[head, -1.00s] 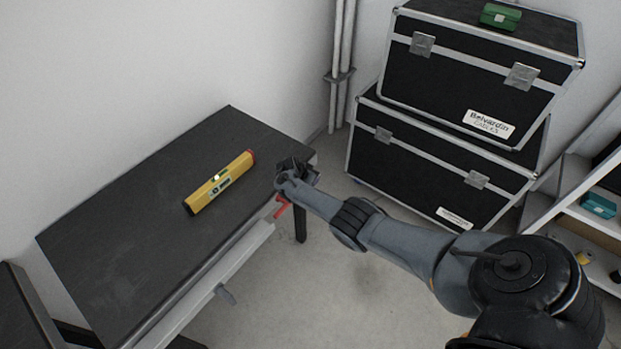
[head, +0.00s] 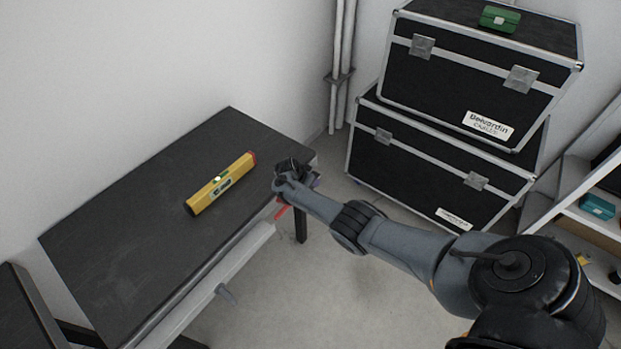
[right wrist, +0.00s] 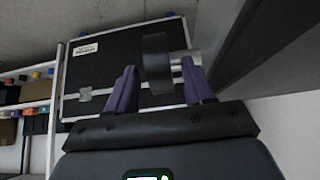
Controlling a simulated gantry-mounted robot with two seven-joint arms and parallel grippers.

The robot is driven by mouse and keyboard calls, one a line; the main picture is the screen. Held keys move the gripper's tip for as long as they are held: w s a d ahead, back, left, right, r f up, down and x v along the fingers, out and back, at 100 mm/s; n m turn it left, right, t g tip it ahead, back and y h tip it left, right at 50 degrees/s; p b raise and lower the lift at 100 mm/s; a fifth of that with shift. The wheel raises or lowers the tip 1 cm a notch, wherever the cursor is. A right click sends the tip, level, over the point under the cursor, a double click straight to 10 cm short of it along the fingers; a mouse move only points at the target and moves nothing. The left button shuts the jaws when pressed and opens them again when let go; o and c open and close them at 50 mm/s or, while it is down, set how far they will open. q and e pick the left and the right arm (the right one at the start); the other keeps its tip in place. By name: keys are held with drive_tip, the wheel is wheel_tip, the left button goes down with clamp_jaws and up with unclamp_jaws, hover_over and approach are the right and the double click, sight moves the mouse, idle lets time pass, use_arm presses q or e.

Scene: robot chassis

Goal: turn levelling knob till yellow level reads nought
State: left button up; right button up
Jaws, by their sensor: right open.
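The yellow level (head: 220,184) lies on the dark table top (head: 130,230), near its right end. Its vial is too small to read in the head view. My right gripper (head: 300,174) is at the table's right corner. In the right wrist view its purple fingers (right wrist: 159,68) are open, one on each side of a black round knob (right wrist: 157,62). A pale metal shaft (right wrist: 184,60) runs from the knob towards the right finger. I cannot tell whether either finger touches the knob. The knob is hidden in the head view. My left gripper is not in view.
Two black cases (head: 440,170) are stacked behind, with a green box (head: 500,18) on top. White shelves (head: 585,215) stand at the right. A red piece (head: 282,212) shows below my right gripper.

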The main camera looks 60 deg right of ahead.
drive_tip(key=p+v, duration=0.4)
drive_tip(key=v, duration=0.5)
drive_tip(key=shift+o, duration=0.5)
drive_tip(key=shift+a, duration=0.1)
